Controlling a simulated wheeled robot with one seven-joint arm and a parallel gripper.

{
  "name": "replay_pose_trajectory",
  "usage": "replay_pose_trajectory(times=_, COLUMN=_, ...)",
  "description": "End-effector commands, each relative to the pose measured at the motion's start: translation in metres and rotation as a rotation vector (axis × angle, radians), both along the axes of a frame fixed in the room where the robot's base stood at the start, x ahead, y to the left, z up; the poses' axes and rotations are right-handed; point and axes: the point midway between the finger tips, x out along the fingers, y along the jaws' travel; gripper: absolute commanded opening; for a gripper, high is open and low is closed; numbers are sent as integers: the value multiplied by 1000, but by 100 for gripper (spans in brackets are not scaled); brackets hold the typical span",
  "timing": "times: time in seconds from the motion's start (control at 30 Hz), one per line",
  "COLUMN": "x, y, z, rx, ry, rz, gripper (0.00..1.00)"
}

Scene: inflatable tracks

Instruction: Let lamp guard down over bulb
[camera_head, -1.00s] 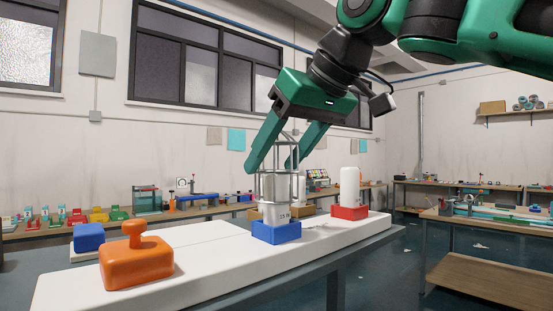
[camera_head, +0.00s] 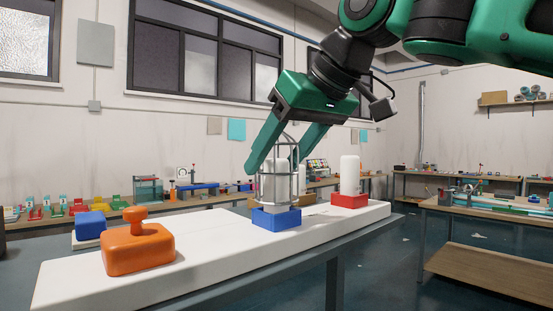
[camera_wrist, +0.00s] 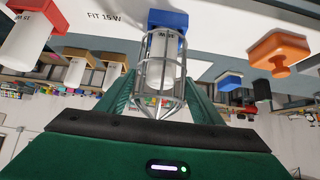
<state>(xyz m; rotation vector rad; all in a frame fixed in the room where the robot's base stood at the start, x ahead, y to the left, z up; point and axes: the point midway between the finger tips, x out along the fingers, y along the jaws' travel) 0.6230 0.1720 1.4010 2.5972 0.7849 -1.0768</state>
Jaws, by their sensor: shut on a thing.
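The lamp guard (camera_head: 279,147) is a grey wire cage with its domed end up. It stands upright around the white bulb (camera_head: 276,187), its lower rim close to the top of the blue base (camera_head: 276,218). Whether the rim touches the base I cannot tell. My gripper (camera_head: 272,164) is shut on the guard from above, one green finger on each side. In the wrist view the guard (camera_wrist: 163,101) lies between my fingers, with the bulb (camera_wrist: 160,70) inside and the blue base (camera_wrist: 168,18) beyond.
A second white bulb (camera_head: 349,174) stands uncovered in a red base (camera_head: 349,201) to the right. An orange knobbed block (camera_head: 138,250) and a blue block (camera_head: 90,225) are at the left. All stand on or beside a white board (camera_head: 215,262). Cluttered benches line the walls behind.

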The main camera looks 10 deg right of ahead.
Motion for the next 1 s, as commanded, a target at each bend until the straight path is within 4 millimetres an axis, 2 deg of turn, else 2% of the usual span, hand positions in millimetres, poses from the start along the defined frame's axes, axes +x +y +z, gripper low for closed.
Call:
replay_pose_trajectory(times=0.43, x=0, y=0, z=-9, rx=1, ry=-1, rz=0, gripper=38)
replay_pose_trajectory(times=0.47, x=0, y=0, z=-9, rx=1, ry=-1, rz=0, gripper=65)
replay_pose_trajectory(times=0.53, x=0, y=0, z=-9, rx=1, ry=-1, rz=0, gripper=82)
replay_pose_trajectory(times=0.83, x=0, y=0, z=-9, rx=1, ry=-1, rz=0, gripper=82)
replay_pose_trajectory(times=1.0, x=-8, y=-5, z=1, rx=1, ry=-2, rz=0, gripper=82)
